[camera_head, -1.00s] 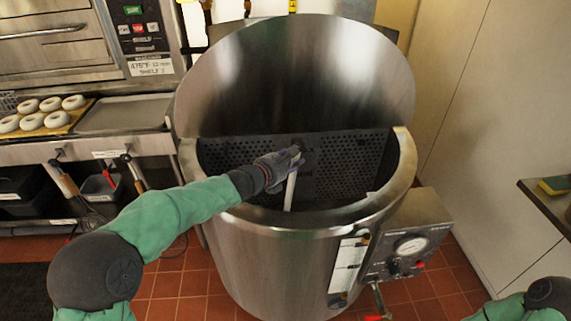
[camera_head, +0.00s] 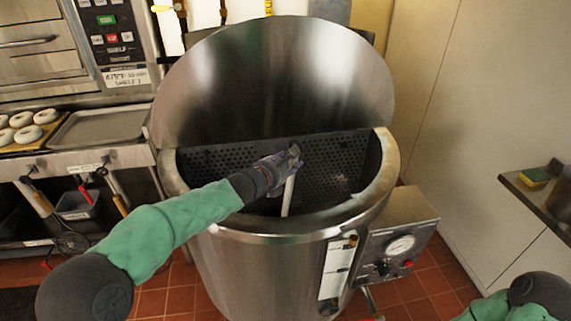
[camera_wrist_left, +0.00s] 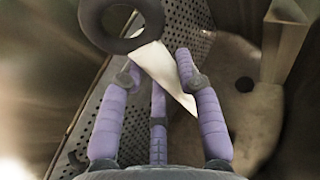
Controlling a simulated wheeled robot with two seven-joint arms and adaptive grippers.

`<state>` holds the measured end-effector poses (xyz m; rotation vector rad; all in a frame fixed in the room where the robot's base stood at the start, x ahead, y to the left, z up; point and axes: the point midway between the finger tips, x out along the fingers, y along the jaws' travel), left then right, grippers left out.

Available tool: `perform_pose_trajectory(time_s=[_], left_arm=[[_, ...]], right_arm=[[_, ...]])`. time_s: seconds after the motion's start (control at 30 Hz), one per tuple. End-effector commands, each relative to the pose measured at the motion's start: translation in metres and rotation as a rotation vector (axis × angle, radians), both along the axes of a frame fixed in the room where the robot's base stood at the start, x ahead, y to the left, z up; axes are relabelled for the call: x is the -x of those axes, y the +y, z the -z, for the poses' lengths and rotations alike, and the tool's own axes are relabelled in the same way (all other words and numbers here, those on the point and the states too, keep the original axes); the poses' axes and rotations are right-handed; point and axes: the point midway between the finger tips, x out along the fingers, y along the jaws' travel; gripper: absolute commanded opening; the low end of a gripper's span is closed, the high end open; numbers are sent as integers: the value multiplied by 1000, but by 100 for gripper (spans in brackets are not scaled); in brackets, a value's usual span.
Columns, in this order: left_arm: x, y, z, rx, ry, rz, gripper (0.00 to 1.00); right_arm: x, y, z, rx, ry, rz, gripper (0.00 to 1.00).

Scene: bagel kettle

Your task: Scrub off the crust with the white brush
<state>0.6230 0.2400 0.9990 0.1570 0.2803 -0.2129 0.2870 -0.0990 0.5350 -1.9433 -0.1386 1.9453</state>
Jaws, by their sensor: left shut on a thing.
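The steel kettle (camera_head: 290,230) stands open with its lid (camera_head: 275,80) tilted up behind it. My left gripper (camera_head: 288,163) reaches into the kettle's mouth and is shut on the white brush (camera_head: 289,195), whose pale handle slants down inside. In the left wrist view, purple fingers (camera_wrist_left: 160,110) close around the white brush (camera_wrist_left: 165,72). A brown, stained kettle floor (camera_wrist_left: 255,130) shows there; which part of it is crust, I cannot tell. The brush's bristle end is not clear. My right gripper is outside the view; only part of that arm shows at the bottom right.
A dark perforated panel (camera_head: 325,165) stands inside the kettle, close to my left gripper. A control box with a gauge (camera_head: 400,245) juts from the kettle's right side. A shelf at right holds a yellow sponge (camera_head: 534,177). Bagels on a board (camera_head: 47,133) are at far left.

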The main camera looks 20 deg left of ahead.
Motion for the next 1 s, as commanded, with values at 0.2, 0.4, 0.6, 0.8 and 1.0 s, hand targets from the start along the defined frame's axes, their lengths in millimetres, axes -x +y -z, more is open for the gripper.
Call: perform_pose_trajectory(time_s=[0.2, 0.4, 0.6, 0.8, 1.0], left_arm=[[0, -1, 1, 3, 2, 0, 0], [-9, -15, 0, 2, 0, 2, 0], [-18, -30, -1, 2, -2, 1, 0], [-23, -39, -1, 1, -1, 1, 0], [-23, -38, -1, 1, -1, 0, 0]], right_arm=[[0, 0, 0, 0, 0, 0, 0], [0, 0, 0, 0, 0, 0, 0], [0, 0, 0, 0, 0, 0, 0], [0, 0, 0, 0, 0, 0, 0], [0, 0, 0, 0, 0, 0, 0]])
